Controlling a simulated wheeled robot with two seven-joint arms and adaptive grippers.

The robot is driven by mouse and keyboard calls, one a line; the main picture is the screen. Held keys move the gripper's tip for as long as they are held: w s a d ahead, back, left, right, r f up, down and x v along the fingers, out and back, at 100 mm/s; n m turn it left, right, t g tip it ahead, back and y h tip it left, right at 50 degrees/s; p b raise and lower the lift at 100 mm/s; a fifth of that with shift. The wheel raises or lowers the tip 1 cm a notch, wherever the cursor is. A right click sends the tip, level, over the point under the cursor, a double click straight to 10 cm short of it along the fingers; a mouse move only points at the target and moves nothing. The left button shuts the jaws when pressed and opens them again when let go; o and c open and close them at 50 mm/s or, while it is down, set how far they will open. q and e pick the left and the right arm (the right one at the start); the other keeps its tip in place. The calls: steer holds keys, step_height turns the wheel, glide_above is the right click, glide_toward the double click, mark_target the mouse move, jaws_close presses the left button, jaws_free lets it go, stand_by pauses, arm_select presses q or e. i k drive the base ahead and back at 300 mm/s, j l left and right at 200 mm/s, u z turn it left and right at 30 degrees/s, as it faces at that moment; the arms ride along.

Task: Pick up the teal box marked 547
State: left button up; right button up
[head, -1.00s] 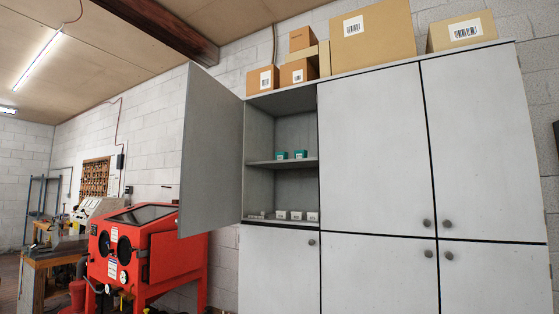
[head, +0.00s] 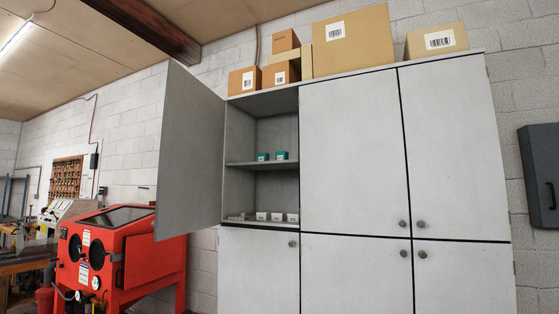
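Two small teal boxes stand side by side on the middle shelf (head: 240,163) of the open grey cabinet, one on the left (head: 263,157) and one on the right (head: 281,156). Their markings are too small to read, so I cannot tell which is 547. Neither of my grippers is in the head view.
The cabinet door (head: 190,150) stands open to the left. Several small white boxes (head: 277,217) sit on the shelf below. Cardboard boxes (head: 352,42) stand on top of the cabinet. A red blasting cabinet (head: 140,262) stands at lower left. A dark wall box (head: 540,175) hangs at right.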

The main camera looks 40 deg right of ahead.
mark_target(260, 156)
steer(key=i+l+z, duration=0.45)
steer(key=i, duration=0.35)
steer(key=i+l+z, duration=0.2)
steer(key=i, duration=0.2)
